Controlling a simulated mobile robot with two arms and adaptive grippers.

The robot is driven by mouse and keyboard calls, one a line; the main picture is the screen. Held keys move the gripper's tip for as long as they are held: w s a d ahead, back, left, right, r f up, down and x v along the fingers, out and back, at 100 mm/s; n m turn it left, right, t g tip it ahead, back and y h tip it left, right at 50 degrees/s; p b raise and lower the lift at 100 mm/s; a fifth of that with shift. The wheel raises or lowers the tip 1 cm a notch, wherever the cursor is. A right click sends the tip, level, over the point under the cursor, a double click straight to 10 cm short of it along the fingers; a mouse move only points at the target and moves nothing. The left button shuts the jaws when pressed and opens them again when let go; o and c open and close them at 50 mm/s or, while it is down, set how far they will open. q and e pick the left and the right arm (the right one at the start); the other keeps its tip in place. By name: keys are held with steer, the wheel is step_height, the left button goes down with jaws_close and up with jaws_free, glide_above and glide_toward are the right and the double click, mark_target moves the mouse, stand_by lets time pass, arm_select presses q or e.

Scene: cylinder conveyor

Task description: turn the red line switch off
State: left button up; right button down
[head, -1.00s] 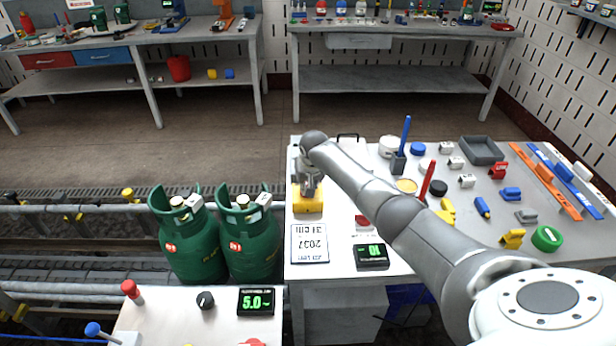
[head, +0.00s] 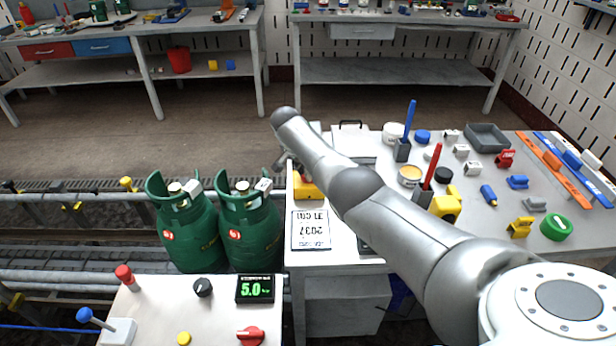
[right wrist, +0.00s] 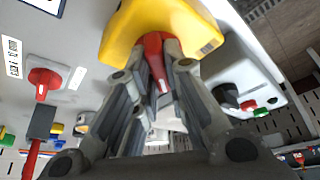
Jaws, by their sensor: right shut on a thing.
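A yellow switch box (head: 309,190) stands at the left edge of the right-hand table, partly behind my right arm. In the right wrist view the yellow box (right wrist: 190,22) carries a red switch handle (right wrist: 157,62). My right gripper (right wrist: 160,75) is shut on this red handle, with one finger on each side of it. In the head view my right gripper (head: 291,169) is tilted at the box, and the handle cannot be made out there. My left gripper is not in view.
A second red knob (right wrist: 43,80) sits beside the box in the right wrist view. Green gas cylinders (head: 250,232) stand just left of the table. Another red rotary knob (head: 250,335) is on the near panel. Tools and parts crowd the table's right side.

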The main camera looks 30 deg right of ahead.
steer(key=shift+m+b, duration=0.6)
steer(key=shift+b, duration=0.1)
steer(key=c, duration=1.5)
jaws_free()
steer(key=v, duration=1.2)
steer(key=shift+w, duration=0.25)
